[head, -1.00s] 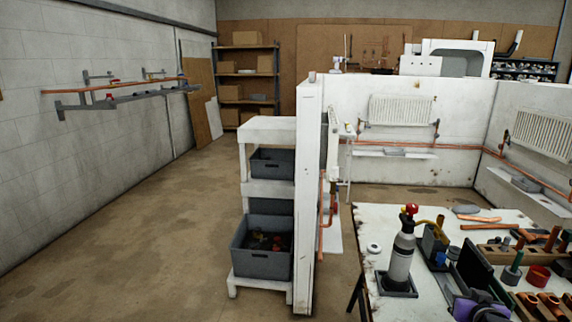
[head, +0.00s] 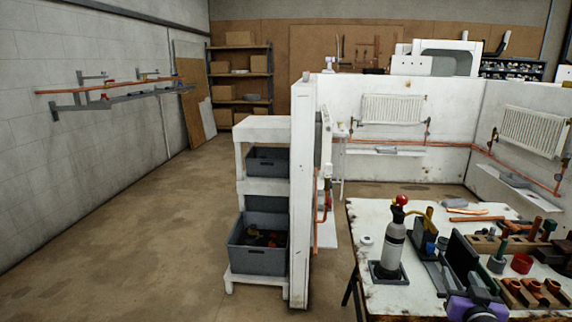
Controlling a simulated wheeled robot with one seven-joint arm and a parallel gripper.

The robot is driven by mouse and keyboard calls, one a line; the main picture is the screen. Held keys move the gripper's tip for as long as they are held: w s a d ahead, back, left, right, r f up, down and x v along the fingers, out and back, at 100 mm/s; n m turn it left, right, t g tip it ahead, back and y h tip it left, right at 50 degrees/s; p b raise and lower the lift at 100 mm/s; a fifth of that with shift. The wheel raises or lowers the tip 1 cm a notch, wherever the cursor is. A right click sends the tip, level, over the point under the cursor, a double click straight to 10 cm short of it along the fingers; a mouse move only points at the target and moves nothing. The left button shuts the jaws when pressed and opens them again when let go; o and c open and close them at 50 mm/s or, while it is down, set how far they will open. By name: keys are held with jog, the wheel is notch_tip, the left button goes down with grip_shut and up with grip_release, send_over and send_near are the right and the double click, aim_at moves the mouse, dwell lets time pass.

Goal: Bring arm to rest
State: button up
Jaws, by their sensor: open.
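Neither my arm nor my gripper shows in the head view, so how the arm is held cannot be seen. The white workbench (head: 365,213) stands at the lower right, with its right part cut off by the picture edge. A grey bottle torch with a red knob (head: 394,246) stands upright on a dark tray on this bench. A dark and purple device (head: 472,307) is at the bench's near edge, partly cut off at the bottom.
A white partition (head: 303,190) and a shelf rack with grey bins (head: 258,247) stand in the middle. Copper fittings in a wooden block (head: 532,292) lie on the bench. A pipe rail (head: 120,90) juts from the left wall. The floor (head: 130,235) at left is clear.

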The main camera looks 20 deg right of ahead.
jog(key=s+a+f+n+t+y, duration=0.1)
jog(key=s+a, duration=0.2)
jog(key=a, duration=0.6)
jog(key=s+a+n+t+y, duration=0.15)
jog(key=s+a, duration=0.25)
jog(key=a, duration=0.4)
jog(key=s+a+f+n+t+y, duration=0.1)
jog(key=s+a+t, duration=0.15)
jog(key=a, duration=0.65)
jog(key=s+a+n+g+y, duration=0.2)
jog(key=s+a+n+y, duration=0.3)
jog(key=s+a, duration=1.1)
jog(key=s+y, duration=0.2)
jog(key=y, duration=0.1)
jog(key=shift+s+a+f+g, duration=0.15)
jog(key=shift+a+f+g, duration=0.15)
jog(key=shift+a+g, duration=0.1)
jog(key=shift+d, duration=0.1)
